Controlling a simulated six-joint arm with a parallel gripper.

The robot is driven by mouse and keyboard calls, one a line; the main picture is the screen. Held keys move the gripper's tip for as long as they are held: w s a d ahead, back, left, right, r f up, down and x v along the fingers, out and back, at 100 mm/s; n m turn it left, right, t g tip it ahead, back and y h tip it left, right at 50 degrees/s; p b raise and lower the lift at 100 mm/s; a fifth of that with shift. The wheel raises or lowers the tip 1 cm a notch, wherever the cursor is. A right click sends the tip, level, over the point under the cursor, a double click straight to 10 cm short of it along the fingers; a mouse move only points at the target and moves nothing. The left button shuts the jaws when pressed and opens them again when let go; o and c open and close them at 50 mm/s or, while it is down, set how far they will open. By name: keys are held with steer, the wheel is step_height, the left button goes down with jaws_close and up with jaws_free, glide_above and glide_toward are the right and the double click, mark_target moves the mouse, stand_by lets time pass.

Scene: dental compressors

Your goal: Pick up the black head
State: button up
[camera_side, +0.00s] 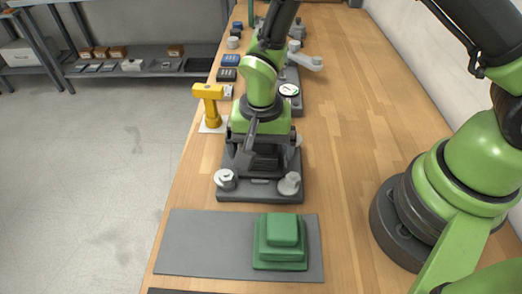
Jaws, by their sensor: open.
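My gripper (262,148) points down over a dark grey compressor base (262,190) in the middle of the bench. Its jaws are open, though the fingertips are hard to make out against the dark parts. A black part (266,160), which looks like the black head, shows low between the gripper and the base; the gripper and wrist hide much of it. I cannot tell whether the fingers touch it. A light grey round fitting (225,179) stands at the base's front left, and another light grey fitting (289,184) at its front right.
A green stepped block (281,240) sits on a grey mat (205,243) in front; the mat's left part is bare. A yellow hammer-shaped piece (208,102) stands at left. A dial gauge (289,89) and several small parts are behind. Bare wood (345,160) lies to the right.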

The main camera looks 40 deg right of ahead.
steer(key=c, duration=1.4)
steer(key=shift+o, duration=0.2)
steer(key=shift+r, duration=0.1)
